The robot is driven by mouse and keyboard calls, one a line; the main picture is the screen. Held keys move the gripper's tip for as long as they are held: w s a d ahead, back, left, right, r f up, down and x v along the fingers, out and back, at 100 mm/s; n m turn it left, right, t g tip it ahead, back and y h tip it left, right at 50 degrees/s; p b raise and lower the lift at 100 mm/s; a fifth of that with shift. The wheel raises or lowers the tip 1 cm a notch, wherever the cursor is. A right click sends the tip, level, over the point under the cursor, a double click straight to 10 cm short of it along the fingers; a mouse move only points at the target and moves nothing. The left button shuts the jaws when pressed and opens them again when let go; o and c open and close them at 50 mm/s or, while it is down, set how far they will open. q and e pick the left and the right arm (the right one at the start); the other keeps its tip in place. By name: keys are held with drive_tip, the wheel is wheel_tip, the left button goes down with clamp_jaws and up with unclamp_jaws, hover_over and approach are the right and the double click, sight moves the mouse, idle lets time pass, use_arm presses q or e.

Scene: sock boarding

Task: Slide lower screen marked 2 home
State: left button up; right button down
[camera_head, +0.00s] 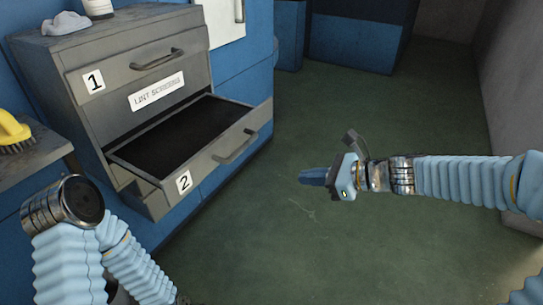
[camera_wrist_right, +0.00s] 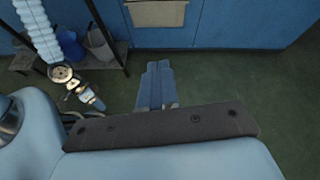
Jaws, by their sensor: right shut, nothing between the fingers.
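The lower screen (camera_head: 199,173), a grey drawer marked 2, stands pulled out of the grey cabinet (camera_head: 82,138), its dark inside showing. Its bar handle (camera_head: 238,148) is on the right part of its front. My right gripper (camera_head: 305,176) is shut and empty over the green floor, right of the drawer front and apart from it. Its blue fingers also show together in the right wrist view (camera_wrist_right: 156,75). My left gripper seems to show small at the left of the right wrist view (camera_wrist_right: 92,98); its jaws are not clear.
The upper drawer marked 1 (camera_head: 107,73) is shut, with a "lint screens" label below its handle. A grey cloth (camera_head: 65,24) and a bottle sit on top. A yellow brush (camera_head: 14,133) lies on a side shelf. Open floor lies right of the cabinet.

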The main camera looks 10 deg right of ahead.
wheel_tip(320, 180, up, 8)
drive_tip(key=s+m+t+y, duration=0.1)
drive_tip(key=m+t+y, duration=0.1)
drive_tip(key=x, duration=1.3)
drive_tip(key=shift+w+d+b, duration=0.15)
drive_tip(key=shift+b, duration=0.15)
drive_tip(key=shift+w+a, duration=0.25)
drive_tip(key=shift+a, duration=0.15)
approach(196, 124)
drive_tip(key=shift+a+f+b, duration=0.1)
drive_tip(key=shift+f+b, duration=0.25)
drive_tip(key=shift+b, duration=0.05)
drive_tip(key=x, duration=0.3)
drive_tip(key=r+p+x, duration=0.1)
drive_tip(key=x, duration=0.2)
drive_tip(key=r+p+x, duration=0.1)
drive_tip(key=x, duration=0.2)
drive_tip(key=shift+w+a, duration=0.2)
drive_tip(key=shift+a+r, duration=0.1)
drive_tip(key=shift+r, duration=0.2)
